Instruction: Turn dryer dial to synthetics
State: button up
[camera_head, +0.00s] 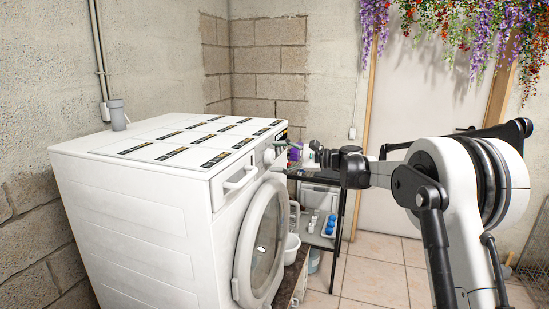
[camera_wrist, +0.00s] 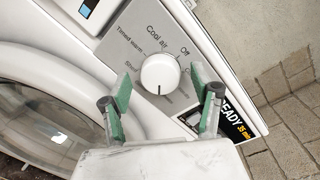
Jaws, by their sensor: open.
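The white dryer (camera_head: 130,225) stands at the left in the head view, its round door (camera_head: 262,245) shut. In the wrist view the white round dial (camera_wrist: 160,74) sits on a grey panel (camera_wrist: 128,40), and its dark mark points down in the picture. "Cool air", "Off" and "Timed warm" are readable around it; other labels are partly hidden or too small to read. My gripper (camera_wrist: 161,90) is open, with one green-padded finger on each side of the dial and gaps showing. In the head view my gripper (camera_head: 287,158) is at the dryer's front upper corner.
A dark shelf rack (camera_head: 340,190) with bottles and a tray stands close behind my gripper. Tiled floor (camera_head: 375,270) is open at the right.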

jog(key=v, duration=1.1)
jog(key=shift+r, duration=0.1)
jog(key=s+d+n+t+h, duration=0.2)
jog(key=s+h, duration=0.7)
jog(key=s, duration=1.5)
jog(key=s+d+f+n+h, duration=0.2)
jog(key=s+d+f, duration=0.2)
jog(key=s, duration=0.4)
jog(key=s+d+f+n+h, duration=0.3)
jog(key=s+d+f, duration=0.1)
jog(key=s, duration=0.4)
jog(key=s+d+f+n+t+h, duration=0.1)
jog(key=s+d+f+n+h, duration=0.1)
jog(key=s, duration=0.7)
notch_tip(320, 180, down, 3)
jog(key=shift+d+r+h, duration=0.15)
jog(key=shift+d+h, duration=0.35)
jog(key=shift+d, duration=0.45)
jog(key=shift+s, duration=0.1)
